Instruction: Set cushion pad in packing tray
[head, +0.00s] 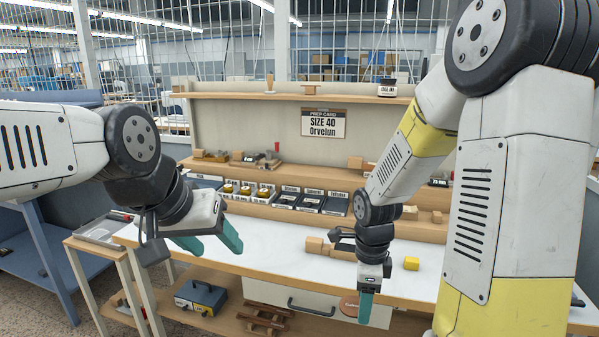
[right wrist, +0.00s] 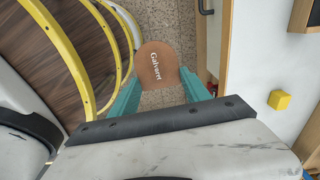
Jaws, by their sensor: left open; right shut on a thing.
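My right gripper (head: 366,308) is shut on a flat brown rounded piece (head: 349,305), low in front of the bench's front edge. In the right wrist view this brown piece (right wrist: 157,70), marked "Galvaret", sits between the teal fingertips (right wrist: 157,92). I cannot tell whether it is the cushion pad. My left gripper (head: 208,240) is open and empty over the bench's left end. A shallow grey tray (head: 100,230) stands on a wooden stand at the left; I cannot tell whether it is the packing tray.
The white bench top (head: 260,233) is mostly clear at left and middle.

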